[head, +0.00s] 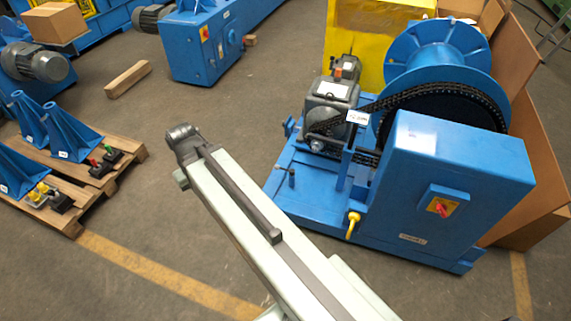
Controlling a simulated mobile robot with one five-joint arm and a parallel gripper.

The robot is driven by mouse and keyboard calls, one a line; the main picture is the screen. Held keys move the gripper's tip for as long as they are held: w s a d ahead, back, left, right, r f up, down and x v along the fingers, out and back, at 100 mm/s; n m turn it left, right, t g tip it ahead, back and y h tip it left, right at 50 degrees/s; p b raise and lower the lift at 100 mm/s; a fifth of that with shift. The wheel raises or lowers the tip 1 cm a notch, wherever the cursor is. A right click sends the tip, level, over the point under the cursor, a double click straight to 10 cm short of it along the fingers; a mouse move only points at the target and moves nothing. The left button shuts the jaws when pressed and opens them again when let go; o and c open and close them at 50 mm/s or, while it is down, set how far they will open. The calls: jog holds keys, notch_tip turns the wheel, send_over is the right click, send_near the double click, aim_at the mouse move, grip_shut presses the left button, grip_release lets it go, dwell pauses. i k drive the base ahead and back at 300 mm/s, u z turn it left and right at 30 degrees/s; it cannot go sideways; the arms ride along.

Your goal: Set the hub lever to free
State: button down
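A blue winch machine stands right of centre, with a blue spool drum (438,58) and a black chain (420,93) running to a grey motor unit (330,104). A yellow-handled lever (352,225) sticks up low at the front of the blue base, beside the cabinet; it looks most like the hub lever, but I cannot read its marking or setting. A white label (357,116) hangs near the chain, too small to read. My pale arm crosses the lower middle, left of the lever and apart from it. I make out no gripper fingers.
The blue cabinet (450,185) carries a red rotary switch on a yellow plate (441,207). Cardboard sheets (535,130) lean behind it. A wooden pallet (75,215) with blue brackets and small parts lies left. Open floor (150,215) lies between pallet and machine.

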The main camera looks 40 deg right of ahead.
aim_at(291, 171)
jog(key=z, duration=0.1)
jog(key=i, duration=1)
jog(key=u, duration=0.05)
